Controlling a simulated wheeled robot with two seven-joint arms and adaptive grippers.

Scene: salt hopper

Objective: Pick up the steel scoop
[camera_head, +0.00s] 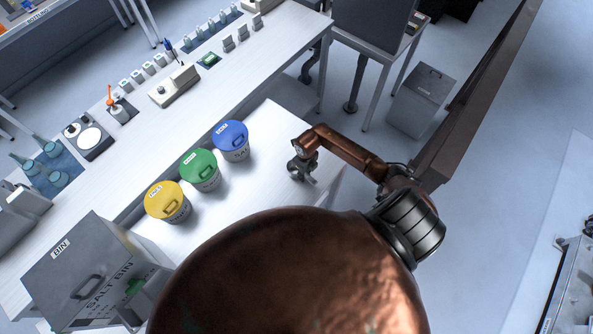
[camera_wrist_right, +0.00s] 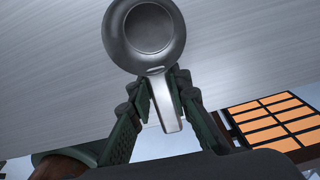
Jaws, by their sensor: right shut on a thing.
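The steel scoop (camera_wrist_right: 147,28) shows in the right wrist view as a round grey bowl with a short flat handle pointing back toward me. My right gripper (camera_wrist_right: 164,92) is shut on the handle, one dark finger on each side. In the head view my right gripper (camera_head: 302,170) is over the right part of the white bench, pointing down. A small grey part of the scoop shows below its fingers. I cannot tell whether the scoop touches the bench or is just above it. My left gripper is not in view.
Tubs with blue (camera_head: 231,134), green (camera_head: 198,165) and yellow (camera_head: 164,199) lids stand left of the gripper. A grey salt bin (camera_head: 95,275) is at the lower left. A long bench (camera_head: 215,100) behind holds instruments. Bench around the gripper is clear.

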